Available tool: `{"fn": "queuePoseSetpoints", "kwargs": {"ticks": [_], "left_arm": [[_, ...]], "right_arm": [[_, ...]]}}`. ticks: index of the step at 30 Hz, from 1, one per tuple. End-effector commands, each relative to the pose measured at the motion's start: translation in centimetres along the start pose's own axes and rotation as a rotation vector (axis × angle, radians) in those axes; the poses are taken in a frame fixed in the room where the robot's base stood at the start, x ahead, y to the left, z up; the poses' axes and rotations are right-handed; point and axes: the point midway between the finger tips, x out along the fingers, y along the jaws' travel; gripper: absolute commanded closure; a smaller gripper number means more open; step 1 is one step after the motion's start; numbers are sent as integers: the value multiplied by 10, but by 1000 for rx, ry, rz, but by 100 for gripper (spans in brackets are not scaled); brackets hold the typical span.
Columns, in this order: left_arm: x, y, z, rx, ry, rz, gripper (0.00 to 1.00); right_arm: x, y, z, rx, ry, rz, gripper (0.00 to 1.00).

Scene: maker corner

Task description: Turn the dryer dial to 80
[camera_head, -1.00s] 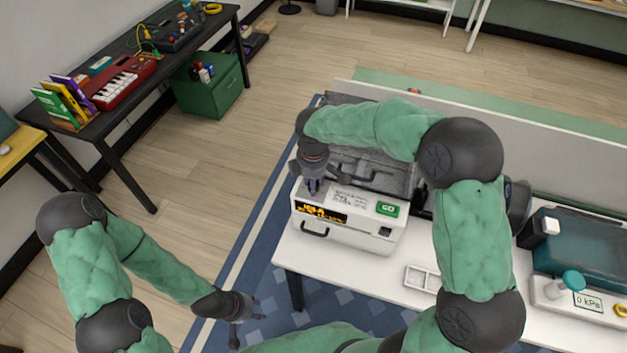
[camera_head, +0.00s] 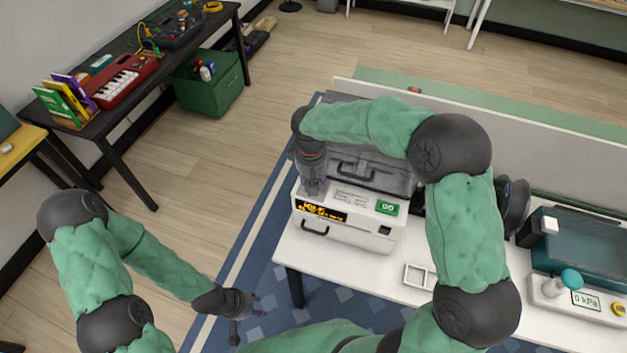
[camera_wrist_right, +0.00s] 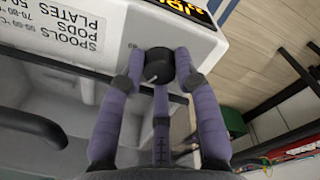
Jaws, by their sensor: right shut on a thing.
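The dryer (camera_head: 345,232) is a white box on the white table, with an amber display (camera_head: 321,210) and a green GO button (camera_head: 387,208). Its display is too small to read surely. In the right wrist view the black dial (camera_wrist_right: 159,65) with a pale pointer mark sits on the dryer top between my purple-grey fingers. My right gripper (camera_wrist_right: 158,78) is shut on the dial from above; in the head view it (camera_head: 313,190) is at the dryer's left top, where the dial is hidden. My left gripper (camera_head: 247,304) hangs empty, fingers apart, left of the table, far from the dryer.
A small white divided tray (camera_head: 419,277) and a teal-lidded machine (camera_head: 583,250) are to the right. Floor left of the table is clear.

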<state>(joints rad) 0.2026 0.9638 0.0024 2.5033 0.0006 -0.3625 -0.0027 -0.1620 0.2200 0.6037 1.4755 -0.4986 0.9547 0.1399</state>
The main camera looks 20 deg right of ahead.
Motion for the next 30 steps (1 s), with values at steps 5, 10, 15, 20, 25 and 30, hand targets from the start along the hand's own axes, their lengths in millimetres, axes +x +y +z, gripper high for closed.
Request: {"fn": "queuePoseSetpoints", "kwargs": {"ticks": [5,10,15,20,25,30], "left_arm": [[0,0,0,0,0,0,60],[0,0,0,0,0,0,60],[0,0,0,0,0,0,60],[0,0,0,0,0,0,60],[0,0,0,0,0,0,60],[0,0,0,0,0,0,60]], "right_arm": [[-1,0,-1,114,-3,0,100],[-1,0,-1,191,-7,-1,100],[-1,0,-2,233,-9,-1,100],[-1,0,-2,249,-10,-1,100],[-1,0,-2,251,-10,-1,100],[-1,0,-2,250,-10,-1,100]]}}
